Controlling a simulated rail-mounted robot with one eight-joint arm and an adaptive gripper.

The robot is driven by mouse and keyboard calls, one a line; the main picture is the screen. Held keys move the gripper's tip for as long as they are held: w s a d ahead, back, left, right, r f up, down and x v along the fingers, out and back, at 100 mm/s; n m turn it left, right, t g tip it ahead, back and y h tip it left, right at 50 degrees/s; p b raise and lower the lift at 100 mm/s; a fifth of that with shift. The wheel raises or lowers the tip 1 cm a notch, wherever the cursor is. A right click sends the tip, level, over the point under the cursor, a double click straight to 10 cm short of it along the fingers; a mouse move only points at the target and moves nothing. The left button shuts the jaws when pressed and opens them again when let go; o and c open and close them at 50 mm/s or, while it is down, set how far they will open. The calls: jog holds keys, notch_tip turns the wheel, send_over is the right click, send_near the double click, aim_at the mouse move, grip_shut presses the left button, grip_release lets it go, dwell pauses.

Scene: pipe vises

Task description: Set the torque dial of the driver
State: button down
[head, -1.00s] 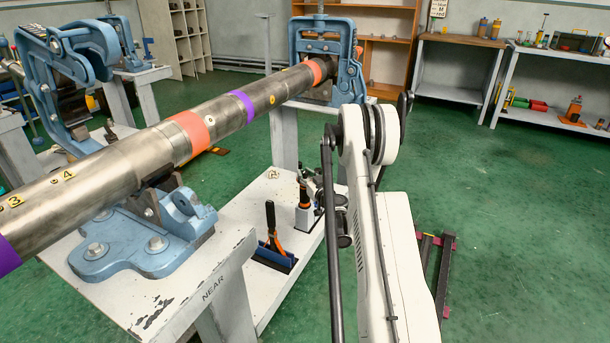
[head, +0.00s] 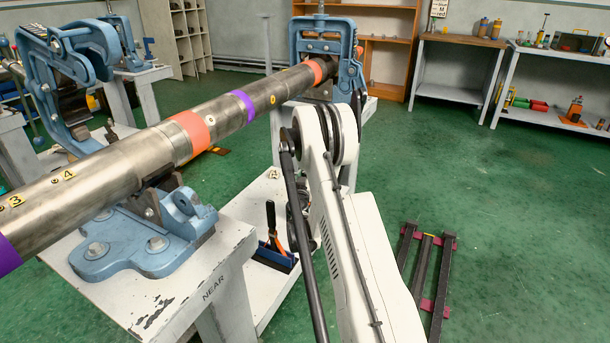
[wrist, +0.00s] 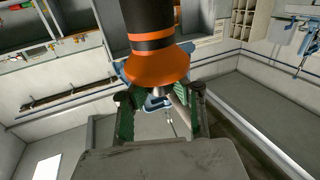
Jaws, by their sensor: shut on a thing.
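The driver (wrist: 156,66), with a black grip banded in orange and a flared orange collar, fills the top middle of the wrist view. My gripper (wrist: 160,98) is shut on it; one green-and-dark finger shows on each side just below the collar. A thin metal shaft shows between the fingers. The exact contact and the dial's marks cannot be made out.
A long steel pipe (head: 130,152) with coloured bands lies across blue vises (head: 160,235) on the left. A dark rack (head: 425,262) stands on the green floor at right.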

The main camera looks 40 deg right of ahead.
dwell(0.3)
jog(key=c, duration=1.5)
grip_release()
notch_tip(320, 180, up, 10)
jog(key=shift+r, duration=0.1)
